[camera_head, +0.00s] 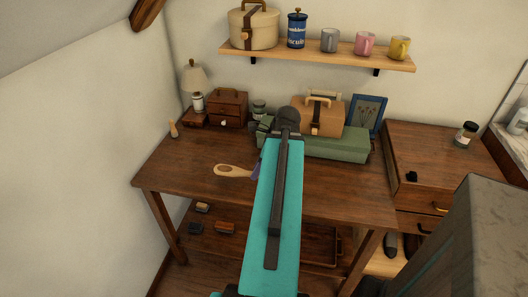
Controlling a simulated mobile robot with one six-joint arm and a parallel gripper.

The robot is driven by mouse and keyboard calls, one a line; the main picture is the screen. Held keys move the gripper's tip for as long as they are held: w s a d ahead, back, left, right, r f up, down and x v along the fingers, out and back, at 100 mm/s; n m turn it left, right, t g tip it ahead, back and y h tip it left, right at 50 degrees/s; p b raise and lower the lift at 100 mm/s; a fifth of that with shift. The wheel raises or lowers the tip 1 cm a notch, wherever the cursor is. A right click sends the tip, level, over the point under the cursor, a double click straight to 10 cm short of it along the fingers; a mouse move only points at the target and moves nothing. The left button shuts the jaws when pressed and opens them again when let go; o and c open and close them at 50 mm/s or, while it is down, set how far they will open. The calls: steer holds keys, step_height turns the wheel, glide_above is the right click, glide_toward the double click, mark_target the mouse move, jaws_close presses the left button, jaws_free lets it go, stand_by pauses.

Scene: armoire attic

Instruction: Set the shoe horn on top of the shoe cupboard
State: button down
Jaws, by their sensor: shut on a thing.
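My teal arm (265,215) reaches up the middle of the head view over the wooden table. My gripper is not visible; the arm hides it. A pale wooden piece with a hole near its end (232,171) shows just left of the arm, with a purple-grey part beside it. The arm hides the rest, so I cannot tell whether it is the shoe horn, or whether it is held or lies on the table. The brown wooden cupboard with drawers (400,145), seemingly the shoe cupboard, stands at the right with dark shoes beneath. I see no clear shoe horn on it.
The table (180,165) carries a lamp (195,82), a small drawer box (228,108), a green case (340,146) and a tan box (320,118). A jar (466,136) and a small black item (411,176) sit on the cupboard. A grey block (480,240) fills the lower right.

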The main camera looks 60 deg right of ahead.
steer(key=shift+w+r+p, duration=0.1)
steer(key=shift+w+p, duration=0.1)
steer(key=shift+p, duration=0.2)
steer(key=shift+w+d+p, duration=0.15)
steer(key=shift+d+p, duration=0.05)
steer(key=shift+p, duration=0.2)
steer(key=shift+w+d+p, duration=0.55)
steer(key=shift+d+p, duration=0.05)
steer(key=shift+p, duration=0.45)
steer(key=w+d, duration=0.3)
steer(key=w+d+f+p, duration=0.1)
steer(key=w+d, duration=0.2)
steer(key=w+d+p, duration=0.1)
steer(key=w+d, duration=0.2)
steer(key=shift+d+f, duration=0.35)
steer(key=shift+f+p, duration=0.7)
steer(key=shift+f, duration=1.05)
steer(key=shift+f, duration=0.15)
